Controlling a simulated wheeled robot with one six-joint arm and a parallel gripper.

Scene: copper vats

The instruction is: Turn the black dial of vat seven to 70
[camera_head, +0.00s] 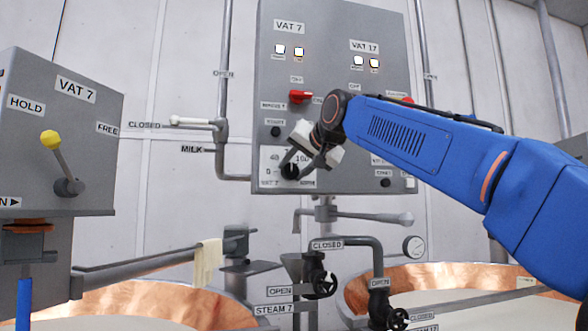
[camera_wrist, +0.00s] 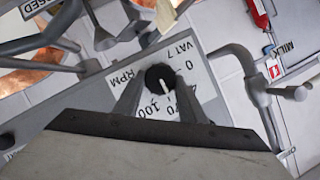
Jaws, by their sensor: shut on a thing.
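The black dial (camera_head: 290,171) is at the bottom left of the grey control panel, on a white plate marked VAT 7. In the wrist view the dial (camera_wrist: 158,74) sits between my two fingertips, with a white pointer line toward the number side. The 0, a 70 and the 100 show there upside down, partly covered by the fingers. The exact reading cannot be told. My gripper (camera_head: 294,160) reaches in from the upper right and is shut on the dial; it also shows in the wrist view (camera_wrist: 158,85).
The milk pipe lever (camera_head: 192,121) is to the left, and a pipe handle (camera_head: 380,217) lies below the panel. Copper vats (camera_head: 440,278) stand below.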

